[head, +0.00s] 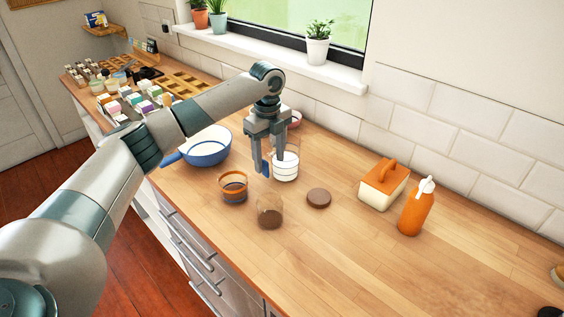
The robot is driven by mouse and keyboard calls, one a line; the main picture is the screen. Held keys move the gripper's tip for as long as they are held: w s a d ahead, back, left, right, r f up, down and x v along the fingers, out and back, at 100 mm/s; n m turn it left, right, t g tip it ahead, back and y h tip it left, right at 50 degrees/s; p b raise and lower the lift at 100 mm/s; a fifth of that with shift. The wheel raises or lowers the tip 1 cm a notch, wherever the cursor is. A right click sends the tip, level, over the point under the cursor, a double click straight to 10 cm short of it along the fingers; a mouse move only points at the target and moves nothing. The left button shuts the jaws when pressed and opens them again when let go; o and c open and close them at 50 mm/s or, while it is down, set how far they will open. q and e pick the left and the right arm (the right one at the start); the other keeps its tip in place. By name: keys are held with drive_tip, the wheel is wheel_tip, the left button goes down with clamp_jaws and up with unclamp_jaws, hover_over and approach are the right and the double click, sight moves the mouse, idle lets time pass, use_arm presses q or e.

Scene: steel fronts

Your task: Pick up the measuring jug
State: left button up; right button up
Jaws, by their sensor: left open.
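The measuring jug (287,172) looks like the clear vessel with white in its lower part, standing upright on the wooden counter. A small blue part (266,168), perhaps its handle, shows at its left side. My left gripper (268,163) points down over the jug's left side, its fingers open and apart. One finger is left of the blue part and the other overlaps the jug's clear upper wall. The gripper hides part of the jug, and I cannot tell whether it touches it. My right gripper is not in view.
A glass jar (270,213), a banded jar (233,187) and a brown lid (318,198) stand close in front. A blue bowl (212,155) is to the left. A butter dish (378,193) and orange bottle (414,214) are right.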

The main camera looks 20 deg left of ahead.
sight(270, 176)
use_arm(q)
drive_tip(key=shift+s+f+p, duration=0.15)
drive_tip(key=shift+f+p, duration=0.4)
drive_tip(key=shift+f, duration=0.05)
wheel_tip(270, 176, down, 3)
drive_tip(key=shift+f+p, duration=0.1)
drive_tip(key=shift+p, duration=0.55)
drive_tip(key=shift+f, duration=0.45)
drive_tip(key=shift+r, duration=0.1)
clamp_jaws()
